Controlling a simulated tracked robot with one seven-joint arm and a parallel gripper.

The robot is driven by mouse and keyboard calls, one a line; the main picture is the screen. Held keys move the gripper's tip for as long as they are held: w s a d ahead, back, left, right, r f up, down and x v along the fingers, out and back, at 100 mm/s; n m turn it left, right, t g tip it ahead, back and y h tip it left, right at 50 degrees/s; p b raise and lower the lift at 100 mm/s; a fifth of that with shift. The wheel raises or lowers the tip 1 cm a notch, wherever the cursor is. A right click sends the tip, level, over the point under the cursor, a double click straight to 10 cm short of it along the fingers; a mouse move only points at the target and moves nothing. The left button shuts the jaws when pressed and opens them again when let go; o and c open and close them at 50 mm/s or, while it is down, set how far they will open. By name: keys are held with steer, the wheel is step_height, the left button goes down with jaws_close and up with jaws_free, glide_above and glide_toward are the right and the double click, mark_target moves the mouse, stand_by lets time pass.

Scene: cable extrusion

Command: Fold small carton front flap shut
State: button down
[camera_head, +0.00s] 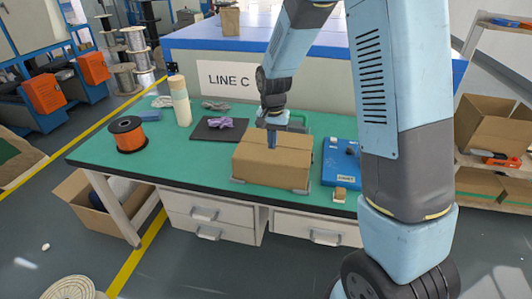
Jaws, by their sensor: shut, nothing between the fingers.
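A small brown carton (268,170) stands on the green table (90,153) near its front edge, right of the table's middle. Its top looks closed, with a seam line across it. My gripper (272,144) points down at the top of the carton, at about its middle. The fingers are shut and hold nothing. I cannot tell whether the fingertips touch the carton. The gripper and wrist hide part of the carton's back edge, and I cannot make out the front flap as a separate piece.
Left of the carton are a dark mat with a purple item (220,124), a cream cylinder (181,103) and an orange spool (128,134). A blue case (341,163) and a small wooden block (340,194) sit close on its right. A LINE C sign (223,81) stands behind.

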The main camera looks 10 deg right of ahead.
mark_target(273, 155)
steer(key=shift+w+r, duration=0.1)
steer(key=shift+r, duration=2.5)
steer(key=s+d+r+n+t, duration=0.1)
steer(key=s+d+r, duration=0.35)
steer(key=r, duration=0.45)
steer(key=s+d+r+n+t, duration=0.1)
steer(key=s+d+r, duration=0.1)
steer(key=s, duration=0.5)
steer(key=s+d+r+n+t, duration=0.1)
steer(key=s+d+r+t, duration=0.1)
steer(key=s+r, duration=0.3)
steer(key=s+d+r+n+t, duration=0.1)
steer(key=s+d+r, duration=0.2)
steer(key=s, duration=0.7)
steer(key=shift+d+r+t, duration=0.25)
steer(key=shift+d+t, duration=0.05)
steer(key=shift+d, duration=0.25)
